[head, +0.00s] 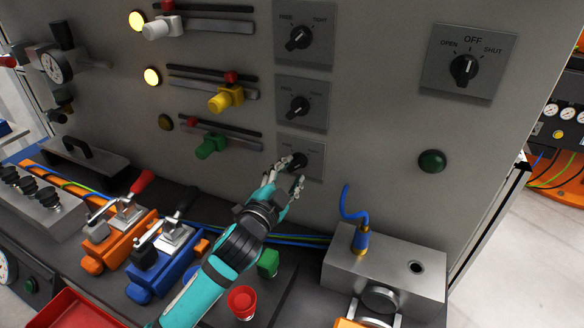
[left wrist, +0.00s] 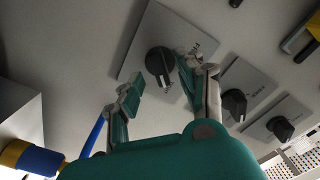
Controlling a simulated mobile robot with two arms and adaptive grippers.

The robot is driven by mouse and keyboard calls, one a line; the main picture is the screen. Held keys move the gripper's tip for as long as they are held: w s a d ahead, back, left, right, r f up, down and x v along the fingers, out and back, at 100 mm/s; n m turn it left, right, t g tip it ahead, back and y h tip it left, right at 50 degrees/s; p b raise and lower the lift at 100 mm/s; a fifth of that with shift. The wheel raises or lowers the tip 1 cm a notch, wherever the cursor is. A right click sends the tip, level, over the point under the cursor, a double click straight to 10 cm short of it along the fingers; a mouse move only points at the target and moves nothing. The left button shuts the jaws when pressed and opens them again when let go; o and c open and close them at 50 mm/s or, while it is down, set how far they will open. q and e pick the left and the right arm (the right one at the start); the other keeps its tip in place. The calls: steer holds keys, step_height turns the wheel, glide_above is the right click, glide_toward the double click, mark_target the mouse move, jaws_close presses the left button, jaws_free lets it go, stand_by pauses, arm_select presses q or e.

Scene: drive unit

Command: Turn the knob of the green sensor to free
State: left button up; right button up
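The green sensor (head: 210,146) sits on the lowest slide rail of the grey panel. To its right is the lowest knob plate, with a black knob (head: 298,162); the knob also shows in the left wrist view (left wrist: 159,62). My left gripper (head: 292,172) is at this knob, its fingers apart on either side. In the left wrist view the gripper (left wrist: 160,82) is open, with the right fingertip close beside the knob and the left one farther off. I cannot tell whether either touches. The plate's lettering is partly hidden. My right gripper is not in view.
Two similar knobs, the middle (head: 299,107) and the top (head: 299,38), are above. A larger OFF switch (head: 463,69) and a dark green button (head: 432,161) are to the right. A metal block (head: 385,270) with a blue cable stands below right. Blue (head: 165,268) and orange clamps stand left.

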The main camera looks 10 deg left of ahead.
arm_select(q)
steer(key=shift+w+d, duration=0.15)
steer(key=shift+w, duration=0.55)
jaws_close()
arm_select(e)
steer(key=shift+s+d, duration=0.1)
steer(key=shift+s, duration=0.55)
